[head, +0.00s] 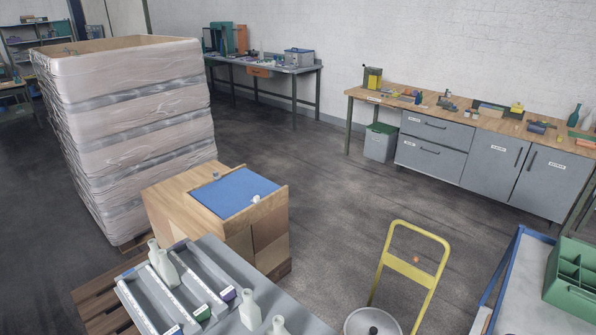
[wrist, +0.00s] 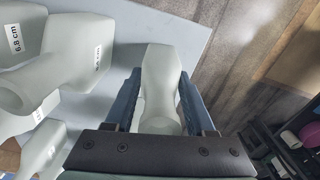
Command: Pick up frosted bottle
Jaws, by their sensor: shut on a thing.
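In the wrist view my gripper (wrist: 160,90) has its two dark blue fingers on either side of a pale frosted bottle (wrist: 161,70) and is shut on it. My gripper does not show in the head view.
The grey table (head: 275,297) bears a grey slotted rack (head: 190,290) with coloured tabs. A wooden cabinet with a blue mat (head: 235,192) stands behind it. A yellow hand truck (head: 417,265) and a blue-framed cart (head: 530,275) stand to the right. Floor between them is open.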

